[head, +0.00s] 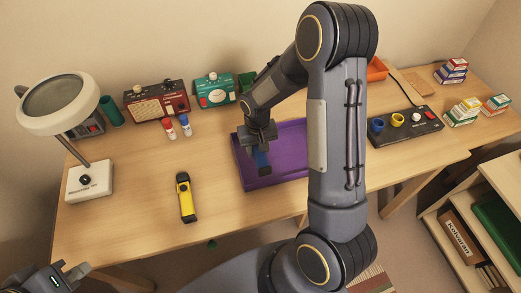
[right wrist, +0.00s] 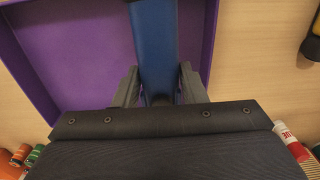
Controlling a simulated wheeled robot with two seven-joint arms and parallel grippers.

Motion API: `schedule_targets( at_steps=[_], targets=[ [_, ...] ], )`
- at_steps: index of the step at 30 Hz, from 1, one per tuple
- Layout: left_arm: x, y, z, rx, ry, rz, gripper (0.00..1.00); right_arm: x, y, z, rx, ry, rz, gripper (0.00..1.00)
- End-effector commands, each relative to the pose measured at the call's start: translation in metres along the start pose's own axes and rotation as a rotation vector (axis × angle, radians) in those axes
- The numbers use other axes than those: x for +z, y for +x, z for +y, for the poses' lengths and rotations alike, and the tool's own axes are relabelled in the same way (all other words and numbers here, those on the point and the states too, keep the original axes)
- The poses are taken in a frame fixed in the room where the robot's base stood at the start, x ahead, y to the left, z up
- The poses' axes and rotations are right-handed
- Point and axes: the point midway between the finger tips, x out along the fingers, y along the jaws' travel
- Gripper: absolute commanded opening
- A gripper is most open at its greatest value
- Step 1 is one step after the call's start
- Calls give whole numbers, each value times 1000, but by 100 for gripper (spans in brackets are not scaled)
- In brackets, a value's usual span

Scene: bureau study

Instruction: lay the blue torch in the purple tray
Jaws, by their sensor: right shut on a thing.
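The purple tray (head: 290,161) lies on the desk, partly hidden behind my right arm; its floor and wall also show in the right wrist view (right wrist: 70,45). My right gripper (head: 261,148) points down over the tray's left part, shut on the blue torch (head: 262,162). In the right wrist view, the torch (right wrist: 157,45) is between the fingers of the gripper (right wrist: 157,88) and extends over the tray. I cannot tell whether it touches the tray floor. My left gripper (head: 68,274) is at the bottom left corner, away from the desk objects; its jaw opening is unclear.
A yellow and black torch (head: 186,197) lies left of the tray. A magnifier lamp (head: 90,180) stands at the left. Red and blue-capped bottles (head: 169,128) and radios (head: 157,101) are behind. A black panel with cups (head: 405,125) is right. The front left desk is clear.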

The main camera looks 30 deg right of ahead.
Motion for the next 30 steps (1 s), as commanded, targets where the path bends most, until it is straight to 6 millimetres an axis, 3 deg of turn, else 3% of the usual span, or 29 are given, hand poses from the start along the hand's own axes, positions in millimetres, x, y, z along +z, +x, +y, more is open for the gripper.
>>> schedule_targets(
  at_steps=[3,10,15,29,30],
  targets=[
    [-2,-4,2,0,0,0,0,-12,16,7,0,2,-1,10],
    [-3,-7,3,0,0,0,0,-24,32,14,-1,2,1,10],
    [-4,-8,4,0,0,0,0,-23,57,13,0,-1,-1,10],
    [-2,-3,2,0,0,0,0,-23,66,12,0,0,3,10],
    [-2,-5,2,0,0,0,0,-23,64,13,0,0,2,43]
  ],
)
